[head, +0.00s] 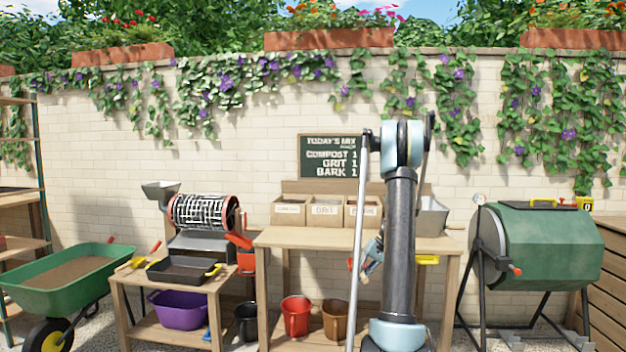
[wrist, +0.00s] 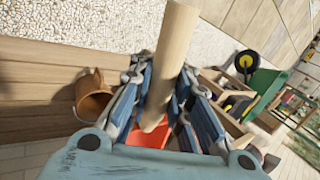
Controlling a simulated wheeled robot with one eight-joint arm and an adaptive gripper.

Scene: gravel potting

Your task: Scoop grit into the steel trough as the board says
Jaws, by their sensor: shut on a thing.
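My gripper (head: 372,262) hangs in front of the workbench, below its top. In the wrist view its blue fingers (wrist: 165,110) are shut on a pale wooden handle (wrist: 175,45). The grit bin (head: 326,211) stands on the bench between the compost bin (head: 289,210) and a third bin (head: 361,212). The steel trough (head: 434,218) stands at the bench's right, partly behind my arm. The board (head: 328,155) reads compost 1, grit 1, bark 1; my arm covers its right edge.
A red bucket (head: 296,315) and a brown bucket (head: 335,318) stand below the bench. A low table with a black tray (head: 183,271) and a wheelbarrow (head: 66,274) are left. A green tumbler (head: 548,245) stands right. Bench space before the bins is clear.

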